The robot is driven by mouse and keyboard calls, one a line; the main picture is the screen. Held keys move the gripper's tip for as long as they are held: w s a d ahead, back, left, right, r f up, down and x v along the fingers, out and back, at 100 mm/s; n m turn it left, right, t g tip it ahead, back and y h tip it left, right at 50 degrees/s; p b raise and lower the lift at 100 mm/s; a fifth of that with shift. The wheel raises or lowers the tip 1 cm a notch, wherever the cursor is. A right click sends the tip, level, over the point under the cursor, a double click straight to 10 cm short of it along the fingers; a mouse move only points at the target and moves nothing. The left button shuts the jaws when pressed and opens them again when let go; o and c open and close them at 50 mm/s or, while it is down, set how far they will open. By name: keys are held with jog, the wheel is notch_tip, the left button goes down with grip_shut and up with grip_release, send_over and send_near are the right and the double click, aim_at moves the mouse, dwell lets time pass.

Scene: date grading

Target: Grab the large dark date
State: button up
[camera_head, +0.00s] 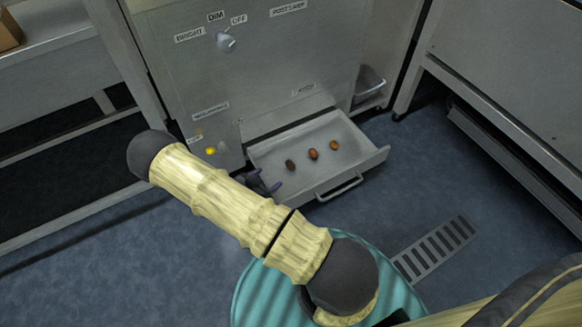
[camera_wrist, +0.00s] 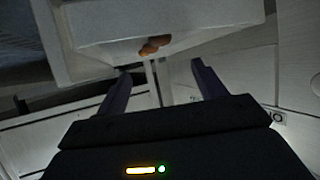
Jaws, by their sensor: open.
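The dark date (camera_head: 291,165) lies leftmost of three dates in the open drawer (camera_head: 357,172). My gripper (camera_head: 268,180) is just left of the drawer in the head view, partly hidden behind my arm. Its purple fingers are apart with nothing between them, and it is close to the dark date but not around it. In the wrist view, my gripper (camera_wrist: 160,75) is open below the pale drawer (camera_wrist: 95,35). Orange-brown date shapes (camera_wrist: 154,45) show past its edge there; I cannot tell which dates they are.
A reddish-brown date (camera_head: 313,154) and a lighter orange date (camera_head: 334,145) lie right of the dark one. The drawer's handle (camera_head: 340,187) sticks out in front. The metal cabinet (camera_head: 270,75) stands behind, with a knob (camera_head: 225,42) and a yellow button (camera_head: 210,151).

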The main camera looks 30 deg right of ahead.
jog(key=b, duration=0.4)
send_near(288, 166)
jog(key=x, duration=0.4)
jog(key=shift+s+f, duration=0.1)
jog(key=shift+f, duration=0.05)
jog(key=shift+d, duration=0.35)
jog(key=shift+w+d+f+b, duration=0.3)
jog(key=shift+w+f, duration=0.05)
jog(key=b+x, duration=0.3)
jog(key=shift+w+d+f, duration=0.15)
jog(key=shift+d+f, duration=0.1)
jog(key=shift+w+d, duration=0.15)
jog(key=shift+d, duration=0.15)
jog(key=shift+c, duration=0.4)
